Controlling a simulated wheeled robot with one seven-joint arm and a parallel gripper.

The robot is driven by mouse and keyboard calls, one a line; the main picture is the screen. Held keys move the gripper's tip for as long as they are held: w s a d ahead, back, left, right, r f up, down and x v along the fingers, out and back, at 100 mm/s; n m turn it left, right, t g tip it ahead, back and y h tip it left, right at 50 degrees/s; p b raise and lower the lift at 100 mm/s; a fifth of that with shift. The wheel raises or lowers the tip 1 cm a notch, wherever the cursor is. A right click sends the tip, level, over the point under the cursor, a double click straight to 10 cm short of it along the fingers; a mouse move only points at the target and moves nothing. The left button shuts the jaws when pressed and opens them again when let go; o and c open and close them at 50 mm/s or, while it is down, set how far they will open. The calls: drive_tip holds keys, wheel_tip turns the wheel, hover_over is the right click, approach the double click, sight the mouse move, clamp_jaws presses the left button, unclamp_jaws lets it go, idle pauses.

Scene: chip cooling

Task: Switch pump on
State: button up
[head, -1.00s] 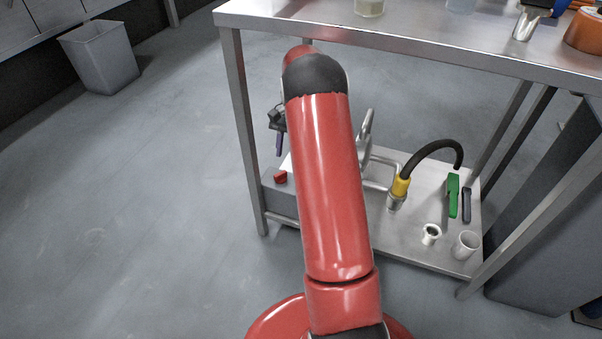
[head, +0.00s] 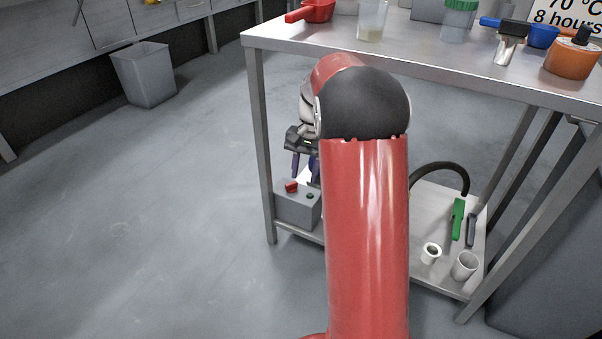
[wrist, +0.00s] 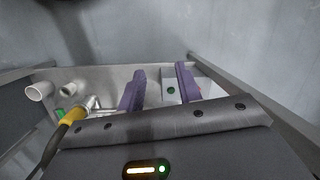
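A grey box (head: 297,210) with a red knob (head: 291,186) and a small dark-green button (head: 309,195) stands at the left end of the table's lower shelf. The frames do not label it as the pump. My gripper (head: 304,167) has two purple fingers and is just above the box in the head view. In the wrist view my gripper (wrist: 160,85) is open, its fingers apart and nothing between them but the box (wrist: 169,78) beyond, with the green button (wrist: 170,90) showing.
The steel lower shelf (head: 432,205) also holds a green-handled item (head: 457,220), white cups (head: 465,266) and a black hose (head: 440,168). A metal fitting with a yellow band (wrist: 75,116) shows in the wrist view. The tabletop (head: 440,66) is above; a table leg (head: 261,140) stands left of my gripper.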

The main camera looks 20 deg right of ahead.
drive_tip(key=s+a+r+n+t, duration=0.1)
drive_tip(key=s+a+r+n, duration=0.1)
drive_tip(key=s+a+r, duration=0.2)
wheel_tip(320, 180, up, 2)
drive_tip(key=shift+s+a+r+h, duration=0.15)
drive_tip(key=shift+s+a+h, duration=0.2)
drive_tip(key=shift+s, duration=0.5)
